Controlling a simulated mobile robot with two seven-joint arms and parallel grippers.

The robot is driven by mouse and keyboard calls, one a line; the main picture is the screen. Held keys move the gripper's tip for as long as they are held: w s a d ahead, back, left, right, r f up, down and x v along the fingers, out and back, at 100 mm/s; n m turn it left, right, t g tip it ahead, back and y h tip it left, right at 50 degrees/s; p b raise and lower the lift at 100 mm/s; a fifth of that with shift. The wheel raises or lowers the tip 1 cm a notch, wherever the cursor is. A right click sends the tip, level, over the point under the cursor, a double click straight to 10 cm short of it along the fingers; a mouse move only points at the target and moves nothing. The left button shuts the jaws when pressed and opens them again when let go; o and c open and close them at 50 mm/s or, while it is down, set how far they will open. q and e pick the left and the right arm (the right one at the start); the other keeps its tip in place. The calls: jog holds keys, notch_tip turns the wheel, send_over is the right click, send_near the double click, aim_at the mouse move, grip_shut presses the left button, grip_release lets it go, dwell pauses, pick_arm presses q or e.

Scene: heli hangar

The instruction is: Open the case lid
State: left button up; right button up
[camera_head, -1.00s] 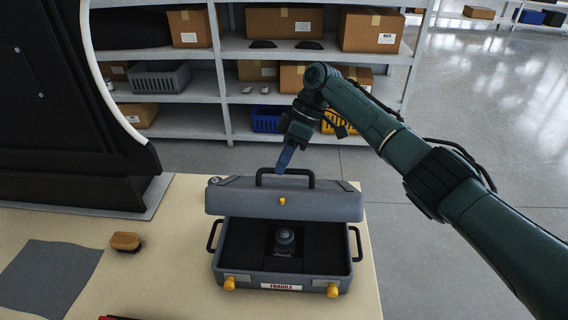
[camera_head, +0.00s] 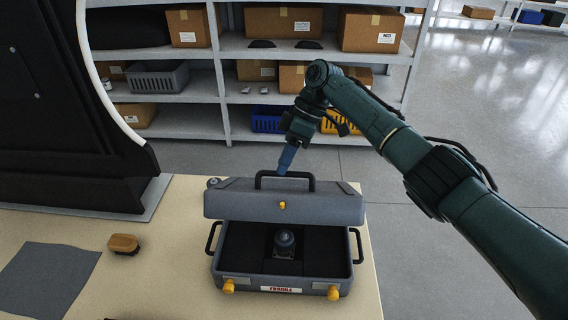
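The grey case (camera_head: 243,284) stands on the tan table with its yellow latches at the front. Its lid (camera_head: 240,205) is raised and tilted back, so the black foam inside shows. A dark round-topped part (camera_head: 285,240) sits in the foam. My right gripper (camera_head: 284,168) reaches down from above to the lid's black handle (camera_head: 312,181). Its blue fingers are at the handle's top bar; whether they are closed on it I cannot tell. My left gripper is not in view.
A wooden brush (camera_head: 123,244) and a grey mat (camera_head: 48,274) lie on the table (camera_head: 170,225) to the left. A black panel (camera_head: 60,110) stands at the left. Shelves (camera_head: 228,90) with boxes stand behind the table.

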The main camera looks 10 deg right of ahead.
jog(key=b+v, duration=0.1)
jog(key=v, duration=1.1)
jog(key=shift+f, duration=0.1)
